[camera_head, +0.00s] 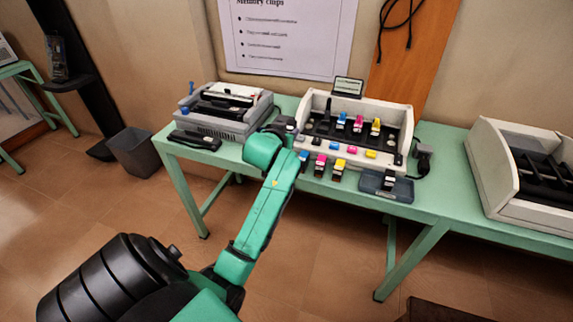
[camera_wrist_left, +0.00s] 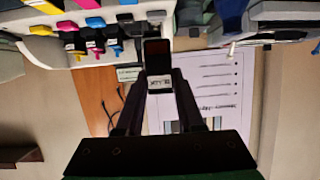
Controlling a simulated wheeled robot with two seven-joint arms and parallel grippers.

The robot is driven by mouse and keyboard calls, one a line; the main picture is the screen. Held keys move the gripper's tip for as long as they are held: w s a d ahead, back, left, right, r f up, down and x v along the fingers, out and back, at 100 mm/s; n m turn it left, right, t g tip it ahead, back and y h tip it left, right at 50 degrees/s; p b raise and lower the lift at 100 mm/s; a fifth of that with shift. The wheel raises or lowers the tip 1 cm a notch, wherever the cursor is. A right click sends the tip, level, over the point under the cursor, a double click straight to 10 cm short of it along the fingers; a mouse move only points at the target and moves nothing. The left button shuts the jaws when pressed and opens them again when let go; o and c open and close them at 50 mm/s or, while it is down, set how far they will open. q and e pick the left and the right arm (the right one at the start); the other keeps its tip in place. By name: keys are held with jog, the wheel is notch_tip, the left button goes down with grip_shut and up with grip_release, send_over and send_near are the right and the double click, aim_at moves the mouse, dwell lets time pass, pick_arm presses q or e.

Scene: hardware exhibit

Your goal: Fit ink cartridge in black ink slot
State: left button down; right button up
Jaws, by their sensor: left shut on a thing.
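My left gripper (camera_head: 284,124) is at the left front corner of the white printer (camera_head: 398,112). In the left wrist view the two dark fingers (camera_wrist_left: 159,78) are shut on a black cartridge (camera_wrist_left: 157,52) with a white label. In the head view I cannot make out the held cartridge against the gripper. The printer is open, with cyan (camera_head: 342,118), magenta (camera_head: 358,124) and yellow (camera_head: 376,127) cartridges standing in its back row. The black ink slot is not clearly visible, and the held cartridge appears outside the row. My right gripper is not in view.
Loose cyan, magenta and yellow cartridges (camera_head: 338,168) stand along the printer's front edge. A dark tray (camera_head: 403,190) with a black item lies at the right front. A grey machine (camera_head: 228,120) stands to the left, and a white open case (camera_head: 487,160) far right.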

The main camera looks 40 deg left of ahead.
pick_arm(q)
jog(key=w+a+r, duration=0.2)
jog(key=a+r, duration=0.1)
jog(key=r, duration=0.3)
jog(key=shift+a+r, duration=0.2)
notch_tip(320, 180, down, 20)
jog(key=shift+r+p, duration=0.1)
jog(key=shift+p, duration=0.3)
jog(key=c, duration=0.5)
grip_release()
